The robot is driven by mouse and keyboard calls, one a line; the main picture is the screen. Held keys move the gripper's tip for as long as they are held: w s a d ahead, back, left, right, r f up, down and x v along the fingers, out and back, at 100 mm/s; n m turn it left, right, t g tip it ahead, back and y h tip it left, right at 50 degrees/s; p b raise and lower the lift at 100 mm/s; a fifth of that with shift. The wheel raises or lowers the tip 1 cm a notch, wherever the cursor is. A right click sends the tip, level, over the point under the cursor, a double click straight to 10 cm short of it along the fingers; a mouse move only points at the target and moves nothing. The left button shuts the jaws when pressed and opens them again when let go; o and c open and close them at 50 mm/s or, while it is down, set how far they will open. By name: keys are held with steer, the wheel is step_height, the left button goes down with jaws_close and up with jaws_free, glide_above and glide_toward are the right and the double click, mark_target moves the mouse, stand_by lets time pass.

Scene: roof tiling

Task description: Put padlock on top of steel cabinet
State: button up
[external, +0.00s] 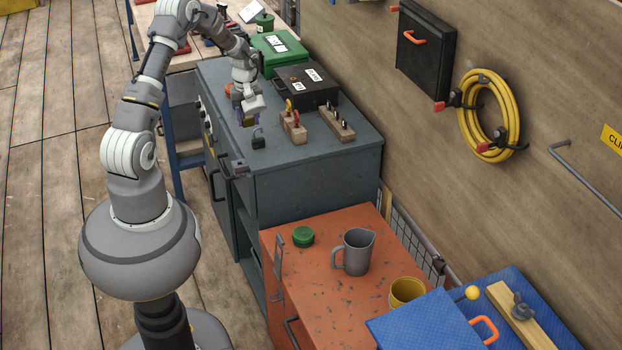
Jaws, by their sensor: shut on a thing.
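The steel cabinet (320,157) is dark blue-grey and stands behind the orange cabinet, with a flat top that holds several things. My gripper (257,128) points down over the front left part of its top. A small dark padlock (258,141) is right at the fingertips, and my gripper is shut on it. The padlock looks upright and is at or just above the cabinet top; I cannot tell whether it touches. My gripper's body hides part of the surface behind it.
A wooden block with red and yellow handles (293,131), a wooden rack (337,125) and a black labelled box (306,88) stand right of my gripper. A green case (279,50) is behind. The cabinet top's near part is clear. An orange cabinet (330,290) bears a grey jug (357,251).

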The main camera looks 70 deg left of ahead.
mark_target(251, 125)
steer(key=shift+w+a, duration=0.45)
steer(key=shift+w, duration=0.1)
step_height(251, 125, down, 4)
steer(key=shift+r+b, duration=0.1)
steer(key=shift+b, duration=0.95)
steer(key=shift+s+d+r, duration=0.1)
steer(key=shift+r, duration=0.05)
steer(key=o, duration=1.2)
steer(key=shift+c, duration=0.2)
